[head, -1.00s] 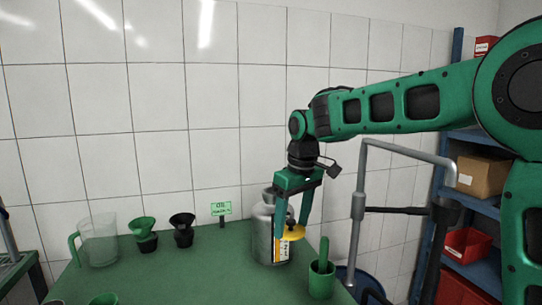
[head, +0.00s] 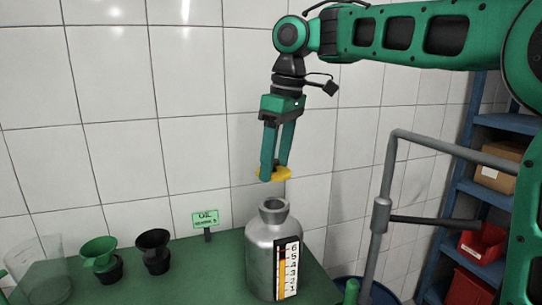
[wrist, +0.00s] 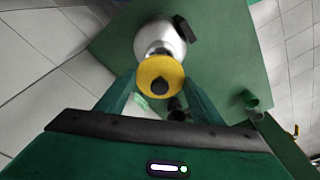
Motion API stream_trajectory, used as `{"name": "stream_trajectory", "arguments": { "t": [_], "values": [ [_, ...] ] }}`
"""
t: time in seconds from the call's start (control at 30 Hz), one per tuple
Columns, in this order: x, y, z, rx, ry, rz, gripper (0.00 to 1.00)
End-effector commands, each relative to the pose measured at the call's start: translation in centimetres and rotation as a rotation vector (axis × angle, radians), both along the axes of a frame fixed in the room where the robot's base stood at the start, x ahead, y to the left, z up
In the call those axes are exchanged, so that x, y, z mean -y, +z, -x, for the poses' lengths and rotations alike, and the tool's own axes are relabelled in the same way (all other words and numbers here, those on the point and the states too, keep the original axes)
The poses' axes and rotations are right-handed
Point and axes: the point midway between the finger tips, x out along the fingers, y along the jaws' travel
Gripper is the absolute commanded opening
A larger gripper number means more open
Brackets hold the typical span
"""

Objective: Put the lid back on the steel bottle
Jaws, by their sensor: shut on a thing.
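The steel bottle (head: 268,250) stands upright on the green table, its round mouth open at the top. A level gauge with numbers and a yellow column is on its front right. My gripper (head: 273,172) is shut on the yellow lid (head: 280,175) and holds it in the air above the bottle's mouth, with a clear gap between them. In the wrist view the yellow lid (wrist: 160,82) with a dark centre sits between the fingers, and the bottle (wrist: 160,42) shows below and beyond it, its mouth partly hidden by the lid.
A green funnel (head: 99,252), a black funnel (head: 153,250) and a clear jug (head: 38,272) stand left of the bottle. A small oil sign (head: 206,219) is behind. A grey pipe frame (head: 381,215) rises at the right.

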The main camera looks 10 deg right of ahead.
Motion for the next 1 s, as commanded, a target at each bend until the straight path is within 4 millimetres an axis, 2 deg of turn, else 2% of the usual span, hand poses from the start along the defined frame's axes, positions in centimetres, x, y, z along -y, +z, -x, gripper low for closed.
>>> {"name": "stream_trajectory", "arguments": {
  "t": [0.17, 0.7, 1.0],
  "values": [
    [-0.1, -0.3, 0.2, -0.002, 0.007, -0.001, 0.4],
    [-0.2, -4.6, 0.2, -0.003, 0.009, -0.001, 0.4],
    [-0.2, -6.1, 0.1, -0.001, 0.007, -0.001, 0.4]
  ]
}}
